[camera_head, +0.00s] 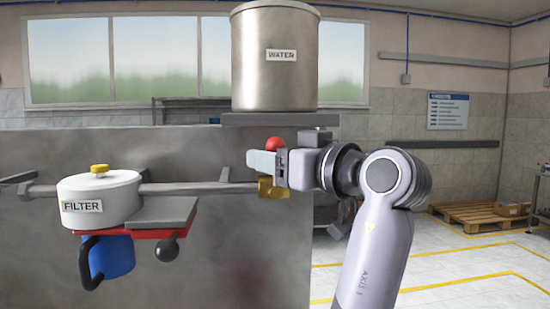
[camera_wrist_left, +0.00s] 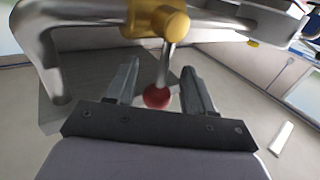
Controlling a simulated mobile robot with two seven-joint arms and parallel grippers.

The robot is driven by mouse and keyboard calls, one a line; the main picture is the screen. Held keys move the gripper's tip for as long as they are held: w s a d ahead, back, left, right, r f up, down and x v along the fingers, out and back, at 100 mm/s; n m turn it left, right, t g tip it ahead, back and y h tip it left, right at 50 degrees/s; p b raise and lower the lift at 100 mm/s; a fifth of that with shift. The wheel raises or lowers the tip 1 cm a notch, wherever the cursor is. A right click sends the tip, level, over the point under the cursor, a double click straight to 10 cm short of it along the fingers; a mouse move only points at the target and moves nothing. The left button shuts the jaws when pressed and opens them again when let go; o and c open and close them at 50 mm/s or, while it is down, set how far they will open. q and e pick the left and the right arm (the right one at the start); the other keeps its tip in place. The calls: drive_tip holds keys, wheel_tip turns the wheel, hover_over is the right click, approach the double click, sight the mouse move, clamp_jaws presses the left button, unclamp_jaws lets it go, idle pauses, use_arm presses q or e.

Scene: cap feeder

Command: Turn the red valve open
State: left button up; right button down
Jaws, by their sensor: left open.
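The valve has a brass body (camera_head: 272,188) on the pipe and a lever tipped by a red ball knob (camera_head: 275,144). My left gripper (camera_head: 264,163) is at the valve, its fingers and wrist partly hiding the lever in the head view. In the left wrist view the red knob (camera_wrist_left: 157,97) and its grey lever lie between the two open fingers of my left gripper (camera_wrist_left: 161,68). There are gaps on both sides, and I see no clear contact. The brass body (camera_wrist_left: 160,23) is just beyond the fingertips. My right gripper is not in view.
A steel water tank (camera_head: 275,60) stands on a shelf above the valve. A white filter housing (camera_head: 98,195) sits on the pipe (camera_head: 195,188) at left, with a blue jug (camera_head: 113,258) below it. A grey wall panel (camera_head: 230,255) is behind.

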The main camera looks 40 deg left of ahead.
use_arm(q)
clamp_jaws()
drive_tip(key=shift+w, duration=0.1)
drive_tip(key=shift+w+d+f+m+t+y+b, duration=0.15)
drive_tip(key=shift+w+d+m+t+y+b, duration=0.3)
drive_tip(key=shift+m+b, duration=0.55)
drive_tip(key=shift+w+d+f+m+t+y+b, duration=0.25)
drive_tip(key=shift+m+y+b, duration=0.4)
drive_tip(key=shift+m, duration=0.6)
drive_tip(key=shift+w+d+f+m+t+y+b, duration=0.1)
drive_tip(key=shift+w+d+m+t+y+b, duration=0.3)
drive_tip(key=shift+m+b, duration=0.65)
drive_tip(key=shift+a+r+m, duration=0.1)
drive_tip(key=shift+m, duration=0.2)
unclamp_jaws()
drive_tip(key=shift+w, duration=0.1)
